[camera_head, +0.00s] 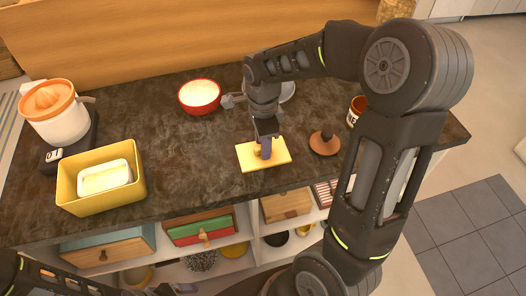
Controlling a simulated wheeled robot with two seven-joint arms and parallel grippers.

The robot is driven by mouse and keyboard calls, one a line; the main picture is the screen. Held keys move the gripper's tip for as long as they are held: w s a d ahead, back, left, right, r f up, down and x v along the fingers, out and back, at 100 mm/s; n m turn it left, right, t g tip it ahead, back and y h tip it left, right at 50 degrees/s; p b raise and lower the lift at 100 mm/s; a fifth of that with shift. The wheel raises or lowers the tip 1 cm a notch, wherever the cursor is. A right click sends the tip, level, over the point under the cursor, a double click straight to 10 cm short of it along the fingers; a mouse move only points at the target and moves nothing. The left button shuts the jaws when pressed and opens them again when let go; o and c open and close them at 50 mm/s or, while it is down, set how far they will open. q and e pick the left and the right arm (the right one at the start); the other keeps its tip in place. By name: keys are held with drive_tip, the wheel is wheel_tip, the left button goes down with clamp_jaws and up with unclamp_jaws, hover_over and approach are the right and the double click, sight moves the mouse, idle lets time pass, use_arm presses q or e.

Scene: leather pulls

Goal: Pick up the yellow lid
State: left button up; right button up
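The yellow lid (281,151) is a flat rectangular plate with a small knob (257,151), lying on the dark countertop near its front edge. My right gripper (263,152) points down over the lid, with its fingers at the knob. One finger shows in front of the knob's right side; the other is largely hidden, so I cannot tell whether they are closed on it. The lid looks flat on the counter. My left arm shows only low at the bottom left, and its gripper is cut off or too unclear to read.
A yellow box (68,190) with a white dish (104,178) inside stands left, by a juicer (52,112) on a scale. A red bowl (200,97) sits behind the lid, and a brown lid (324,143) lies to its right. Open shelves with drawers (205,228) are below.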

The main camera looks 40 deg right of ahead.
clamp_jaws()
idle(0.3)
drive_tip(key=shift+r, duration=0.1)
wheel_tip(320, 180, up, 10)
drive_tip(key=b, duration=0.1)
idle(0.6)
idle(0.5)
